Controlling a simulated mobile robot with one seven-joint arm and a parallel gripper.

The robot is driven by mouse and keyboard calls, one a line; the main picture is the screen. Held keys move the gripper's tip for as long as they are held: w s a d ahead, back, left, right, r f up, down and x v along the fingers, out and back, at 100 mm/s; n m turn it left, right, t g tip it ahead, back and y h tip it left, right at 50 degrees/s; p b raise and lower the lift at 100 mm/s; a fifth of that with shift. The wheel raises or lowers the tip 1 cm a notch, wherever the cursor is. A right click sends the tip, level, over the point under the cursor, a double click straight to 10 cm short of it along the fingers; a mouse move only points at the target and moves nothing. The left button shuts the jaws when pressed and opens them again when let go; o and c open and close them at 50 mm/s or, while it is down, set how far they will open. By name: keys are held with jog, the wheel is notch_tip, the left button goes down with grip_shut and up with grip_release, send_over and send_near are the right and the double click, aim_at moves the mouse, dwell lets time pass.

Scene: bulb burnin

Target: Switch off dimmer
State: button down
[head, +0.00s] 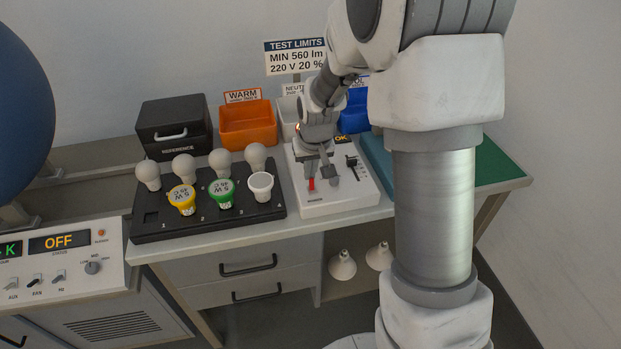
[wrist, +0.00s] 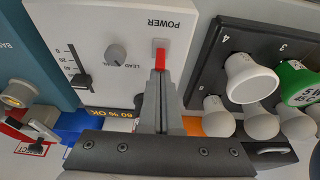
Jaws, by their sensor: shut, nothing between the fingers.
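The dimmer is a white box (head: 342,199) on the bench, with a red POWER switch (head: 311,184), a slider (head: 352,163) and a lit display reading OK. In the wrist view the red switch (wrist: 161,58) sits below the POWER label, with a grey LEAD knob (wrist: 115,54) and the black slider (wrist: 79,81) to its left. My gripper (head: 319,176) is shut and empty over the box. In the wrist view its fingertips (wrist: 158,74) are right at the switch's lower end; I cannot tell whether they touch. The display is partly hidden behind my gripper in the wrist view.
A black bulb tray (head: 150,234) with several bulbs stands close left of the box. Behind are a black reference case (head: 175,126), an orange WARM bin (head: 247,124), a pale bin and a blue bin (head: 355,112). A teal block (head: 378,160) stands close right.

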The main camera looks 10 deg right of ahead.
jog(key=t+b, duration=0.1)
jog(key=s+t+b, duration=0.1)
jog(key=b, duration=0.1)
jog(key=shift+s+f, duration=0.15)
jog(key=shift+f, duration=0.15)
jog(key=shift+r, duration=0.5)
jog(key=shift+r+p, duration=0.5)
jog(key=shift+r, duration=0.2)
